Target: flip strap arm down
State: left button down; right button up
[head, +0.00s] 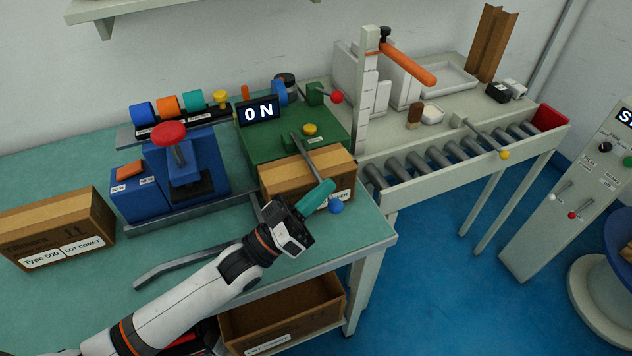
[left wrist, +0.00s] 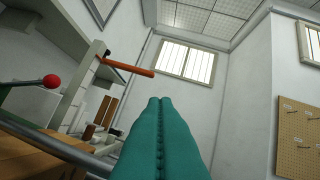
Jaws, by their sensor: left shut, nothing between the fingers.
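A grey strap arm (head: 308,158) with a blue ball (head: 336,207) at its end runs from the green machine (head: 262,149) forward across a cardboard box (head: 333,168). I cannot tell whether the arm touches the box. My left gripper (head: 322,190) has teal fingers, shut and empty, beside the blue ball and over the arm's outer end. A gap or contact there cannot be told. In the left wrist view the shut fingers (left wrist: 160,105) point up and away, with a grey bar (left wrist: 50,142) passing at their lower left. My right gripper is not in view.
A lever with a red ball (head: 337,97) stands behind the box. A white post carries an orange-handled arm (head: 410,67). A roller conveyor (head: 430,162) lies to the right. A blue press (head: 180,170) and another box (head: 60,228) stand to the left.

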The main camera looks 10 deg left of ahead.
pick_arm(q)
jog(key=f+b, duration=0.1)
jog(key=f, duration=0.2)
jog(key=shift+s+d+f+b, duration=0.1)
jog(key=shift+s+f+b, duration=0.1)
jog(key=shift+f+b, duration=0.15)
jog(key=shift+f, duration=0.3)
jog(key=shift+s, duration=0.1)
jog(key=s+a, duration=0.9)
jog(key=shift+a+r+b, duration=0.25)
jog(key=shift+b, duration=0.15)
dwell(0.3)
